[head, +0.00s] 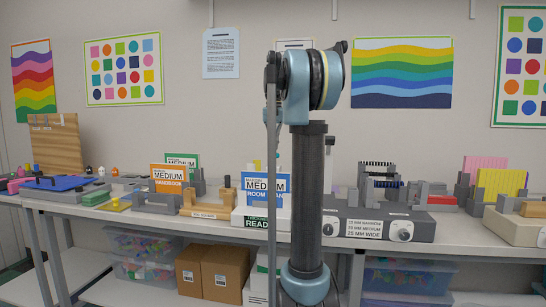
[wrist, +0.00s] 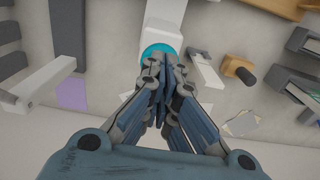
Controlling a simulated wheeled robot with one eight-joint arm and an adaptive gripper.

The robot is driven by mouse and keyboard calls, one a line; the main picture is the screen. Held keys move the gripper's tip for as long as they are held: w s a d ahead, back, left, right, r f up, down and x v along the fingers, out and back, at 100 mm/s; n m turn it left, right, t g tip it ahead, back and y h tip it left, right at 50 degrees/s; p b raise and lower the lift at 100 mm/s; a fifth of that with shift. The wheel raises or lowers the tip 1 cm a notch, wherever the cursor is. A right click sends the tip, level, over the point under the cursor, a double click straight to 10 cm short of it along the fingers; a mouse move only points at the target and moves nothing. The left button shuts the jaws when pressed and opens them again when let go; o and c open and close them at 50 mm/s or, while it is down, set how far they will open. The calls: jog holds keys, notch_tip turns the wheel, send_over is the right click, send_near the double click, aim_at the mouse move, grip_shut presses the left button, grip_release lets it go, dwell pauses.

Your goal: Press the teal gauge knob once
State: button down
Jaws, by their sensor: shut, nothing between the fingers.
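The teal knob (wrist: 158,51) shows in the wrist view as a round disc at the end of a pale housing (wrist: 165,17). My gripper (wrist: 160,72) is shut and empty, with its fingertips just below the disc in the picture and overlapping its lower edge. I cannot tell whether the tips touch the knob. In the head view my arm stands in front of the bench and hides part of it; my fingers cannot be made out there.
The bench (head: 455,240) holds book stands, a grey box with white knobs (head: 375,228) and a wooden board (head: 57,145). In the wrist view a wooden piece with a dark peg (wrist: 238,70) and a white bar (wrist: 205,70) lie right of the knob.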

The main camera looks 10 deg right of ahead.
notch_tip(320, 180, down, 3)
jog(key=shift+f, duration=0.2)
jog(key=shift+r, duration=0.1)
jog(key=shift+r, duration=0.5)
dwell(0.4)
jog(key=shift+r, duration=0.95)
notch_tip(320, 180, up, 7)
dwell(0.8)
